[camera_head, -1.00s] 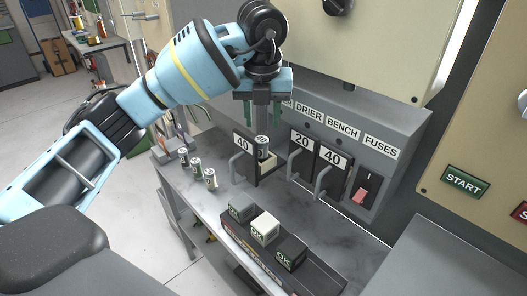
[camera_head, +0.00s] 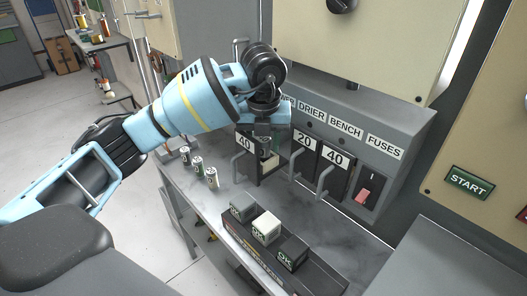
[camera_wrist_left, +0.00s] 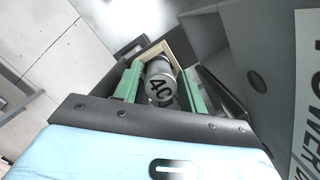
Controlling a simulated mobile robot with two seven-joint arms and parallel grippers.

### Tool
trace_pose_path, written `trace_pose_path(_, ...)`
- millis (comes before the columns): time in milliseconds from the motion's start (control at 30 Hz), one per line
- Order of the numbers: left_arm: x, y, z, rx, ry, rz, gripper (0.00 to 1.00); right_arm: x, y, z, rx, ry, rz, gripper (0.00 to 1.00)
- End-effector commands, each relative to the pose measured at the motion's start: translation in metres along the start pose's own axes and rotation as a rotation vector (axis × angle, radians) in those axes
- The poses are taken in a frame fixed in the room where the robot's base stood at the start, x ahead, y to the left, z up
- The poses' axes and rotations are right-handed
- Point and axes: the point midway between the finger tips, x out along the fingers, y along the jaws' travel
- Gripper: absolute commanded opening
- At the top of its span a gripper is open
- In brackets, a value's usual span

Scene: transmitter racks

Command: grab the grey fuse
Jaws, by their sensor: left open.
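The grey fuse (camera_wrist_left: 159,84), marked 40, stands in the pale-lined opening of the pulled-out fuse holder (camera_wrist_left: 153,51) in the left wrist view. My left gripper (camera_wrist_left: 160,76) is open, with its green fingers on either side of the fuse. Whether the fingers touch it cannot be told. In the head view my left gripper (camera_head: 264,147) points down over the leftmost holder, marked 40 (camera_head: 244,144), and largely hides the fuse. My right gripper is not in view.
Several small fuses (camera_head: 197,165) stand on the bench (camera_head: 205,199) to the left. A dark tray (camera_head: 322,281) with OK-marked blocks lies in front. Closed holders marked 20 (camera_head: 305,139) and 40 (camera_head: 335,158) stand to the right, with protruding handles.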

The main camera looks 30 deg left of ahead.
Motion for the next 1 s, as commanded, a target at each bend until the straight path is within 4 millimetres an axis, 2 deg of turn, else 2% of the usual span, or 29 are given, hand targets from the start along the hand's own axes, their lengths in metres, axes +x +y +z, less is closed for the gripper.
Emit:
trace_pose_path(100,0.0,0.0,0.0,0.0,0.0,0.0,0.4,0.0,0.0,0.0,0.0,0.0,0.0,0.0)
trace_pose_path(367,-0.001,0.0,0.0,0.0,0.0,0.0,0.06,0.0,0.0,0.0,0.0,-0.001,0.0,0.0)
trace_pose_path(767,-0.007,0.0,0.002,-0.001,-0.002,-0.001,0.05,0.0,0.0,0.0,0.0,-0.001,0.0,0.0)
trace_pose_path(1000,-0.037,-0.001,0.006,0.0,-0.004,-0.003,0.05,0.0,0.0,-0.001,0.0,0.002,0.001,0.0)
